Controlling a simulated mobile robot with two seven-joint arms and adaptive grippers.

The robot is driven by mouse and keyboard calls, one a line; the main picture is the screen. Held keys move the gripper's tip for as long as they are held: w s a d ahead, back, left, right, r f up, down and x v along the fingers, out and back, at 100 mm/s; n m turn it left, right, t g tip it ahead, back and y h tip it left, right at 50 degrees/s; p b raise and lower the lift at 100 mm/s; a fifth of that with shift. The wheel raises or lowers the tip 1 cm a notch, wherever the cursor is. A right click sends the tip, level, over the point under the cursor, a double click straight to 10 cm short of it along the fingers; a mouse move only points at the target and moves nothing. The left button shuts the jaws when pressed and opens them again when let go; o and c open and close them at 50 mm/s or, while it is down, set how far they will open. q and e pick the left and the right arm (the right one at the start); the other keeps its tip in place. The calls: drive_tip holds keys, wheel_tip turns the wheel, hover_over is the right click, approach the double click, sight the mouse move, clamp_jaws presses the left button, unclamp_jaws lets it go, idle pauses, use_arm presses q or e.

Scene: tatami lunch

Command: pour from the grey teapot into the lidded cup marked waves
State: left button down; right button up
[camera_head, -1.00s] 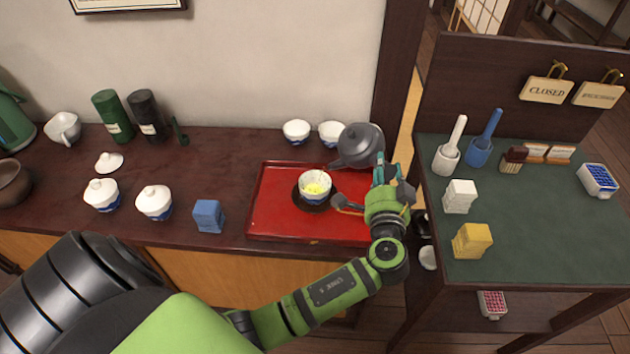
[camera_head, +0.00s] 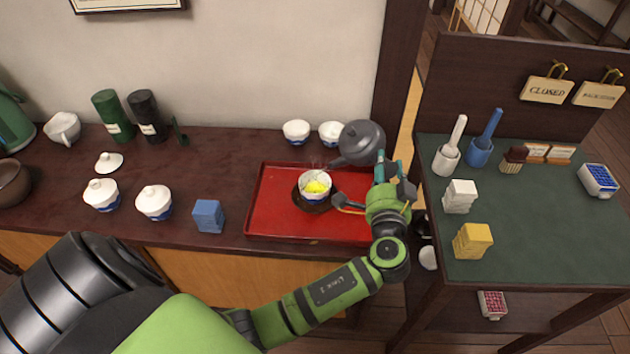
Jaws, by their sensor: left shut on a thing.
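The grey teapot (camera_head: 364,142) is held up over the tray's far right corner, its spout pointing left toward an open cup. My left gripper (camera_head: 381,178) is shut on the teapot; the grip itself is partly hidden by the gripper. The open white and blue cup (camera_head: 315,193) holds something yellow and stands on a dark saucer (camera_head: 302,203). Faint wisps show between spout and cup; I cannot tell whether they are liquid or steam. Two lidded cups (camera_head: 102,195) (camera_head: 154,202) stand at the left. I cannot read a wave mark on any cup. My right gripper is not in view.
The red tray (camera_head: 270,215) bears the saucer and cup. Two white bowls (camera_head: 296,131) (camera_head: 331,132) stand behind it. A blue block (camera_head: 208,215) is left of the tray, and a loose lid (camera_head: 109,162) lies farther left. A green-topped table (camera_head: 545,215) stands at the right.

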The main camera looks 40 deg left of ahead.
use_arm(q)
drive_tip(key=shift+s+r, duration=0.15)
drive_tip(key=shift+r, duration=0.1)
idle(0.6)
drive_tip(key=shift+w+r+n+b, duration=0.2)
drive_tip(key=shift+n+b, duration=0.1)
drive_tip(key=shift+b, duration=0.25)
drive_tip(key=shift+w+d+r+p, duration=0.2)
drive_tip(key=shift+w+p, duration=0.1)
drive_tip(key=shift+p, duration=0.65)
drive_tip(key=shift+w+d+f+m+g, duration=0.2)
drive_tip(key=shift+w+f+m, duration=0.2)
drive_tip(key=shift+f, duration=0.25)
drive_tip(key=shift+w+d+f+m+g, duration=0.1)
drive_tip(key=shift+w+d+f+m, duration=0.1)
drive_tip(key=shift+w+f+m, duration=0.3)
drive_tip(key=w+f+m+g+p, duration=0.1)
drive_tip(key=w+d+f+m+g+p, duration=0.1)
drive_tip(key=p, duration=0.1)
drive_tip(key=w+f+m+g+p, duration=0.1)
drive_tip(key=w+f+m, duration=0.1)
drive_tip(key=shift+d+g+h, duration=0.3)
drive_tip(key=shift+d+h, duration=0.05)
drive_tip(key=shift+h, duration=0.05)
